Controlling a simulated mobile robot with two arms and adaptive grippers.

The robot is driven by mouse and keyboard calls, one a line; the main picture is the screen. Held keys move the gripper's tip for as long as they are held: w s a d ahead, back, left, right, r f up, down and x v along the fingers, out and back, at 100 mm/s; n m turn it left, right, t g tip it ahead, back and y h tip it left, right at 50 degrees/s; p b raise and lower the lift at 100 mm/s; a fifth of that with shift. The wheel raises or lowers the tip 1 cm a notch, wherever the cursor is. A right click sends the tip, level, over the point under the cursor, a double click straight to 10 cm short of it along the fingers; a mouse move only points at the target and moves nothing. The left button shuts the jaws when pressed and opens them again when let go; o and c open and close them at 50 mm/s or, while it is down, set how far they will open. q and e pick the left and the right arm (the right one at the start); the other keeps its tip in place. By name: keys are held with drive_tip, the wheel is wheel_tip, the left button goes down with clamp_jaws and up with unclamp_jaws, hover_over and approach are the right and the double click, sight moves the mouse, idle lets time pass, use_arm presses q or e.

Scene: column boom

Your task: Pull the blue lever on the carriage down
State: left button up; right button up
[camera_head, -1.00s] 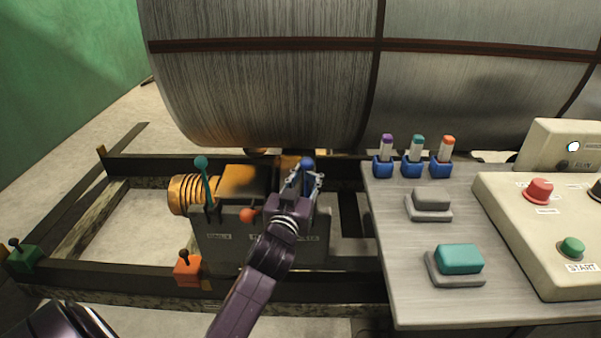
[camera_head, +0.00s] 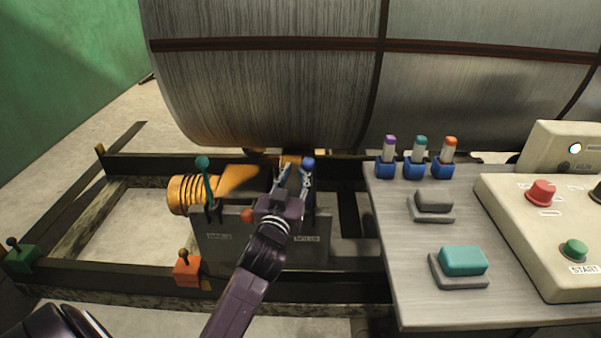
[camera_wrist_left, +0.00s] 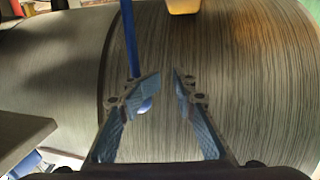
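The grey carriage (camera_head: 222,243) sits on the dark rails, partly hidden by my left arm. The blue lever (camera_head: 308,162) stands up on its right side with its round knob on top; its lower part is hidden by my gripper. My left gripper (camera_head: 295,171) is open, with the knob at its right finger. In the left wrist view, the blue lever (camera_wrist_left: 130,40) runs down to that view's left finger, and its knob (camera_wrist_left: 146,104) shows partly behind that finger. The gap between the fingertips (camera_wrist_left: 167,76) holds nothing. Contact cannot be told. My right gripper is not in view.
A large metal cylinder (camera_head: 270,95) fills the back. At right, a grey table (camera_head: 410,285) holds buttons, small coloured switches and a cream control box (camera_head: 520,240). An orange block (camera_head: 187,271) sits on the front rail.

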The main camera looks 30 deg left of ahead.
use_arm(q)
drive_tip(key=v, duration=0.8)
drive_tip(key=shift+s+d+p, duration=0.2)
drive_tip(key=shift+p, duration=0.25)
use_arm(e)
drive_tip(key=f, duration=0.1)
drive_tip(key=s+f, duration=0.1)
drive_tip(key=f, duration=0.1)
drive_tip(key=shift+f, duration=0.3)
use_arm(q)
drive_tip(key=shift+r, duration=0.15)
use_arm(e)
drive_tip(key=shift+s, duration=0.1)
use_arm(q)
wheel_tip(320, 180, up, 10)
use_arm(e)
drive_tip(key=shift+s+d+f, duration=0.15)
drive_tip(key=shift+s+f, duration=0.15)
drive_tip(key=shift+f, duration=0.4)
